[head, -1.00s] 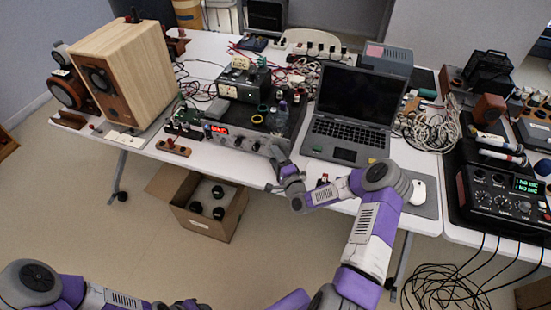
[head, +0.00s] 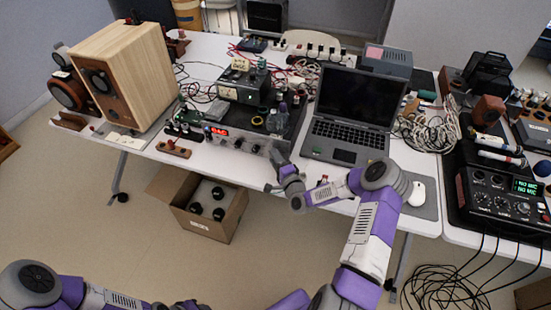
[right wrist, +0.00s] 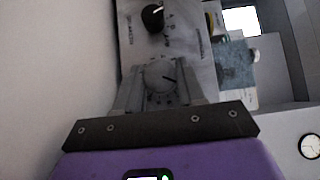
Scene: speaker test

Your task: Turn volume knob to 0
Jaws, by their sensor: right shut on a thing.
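The amplifier (head: 243,139) stands at the table's front edge, with a lit red display on its front panel. My right gripper (head: 277,156) is at the right end of that panel. In the right wrist view, my right gripper (right wrist: 162,90) is shut on a round grey knob (right wrist: 159,73), with a finger on each side. A dark pointer line on the knob points to the right in that picture. A second, black knob (right wrist: 153,18) sits beyond it on the panel. In the head view the gripper hides the held knob. My left arm shows at the lower left; its gripper is out of view.
A laptop (head: 345,130) stands right of the amplifier, close to my right gripper. A wooden speaker (head: 125,75) is at the left. A cardboard box (head: 208,222) is on the floor below. A mouse (head: 417,192) and a mixer (head: 500,190) are at the right.

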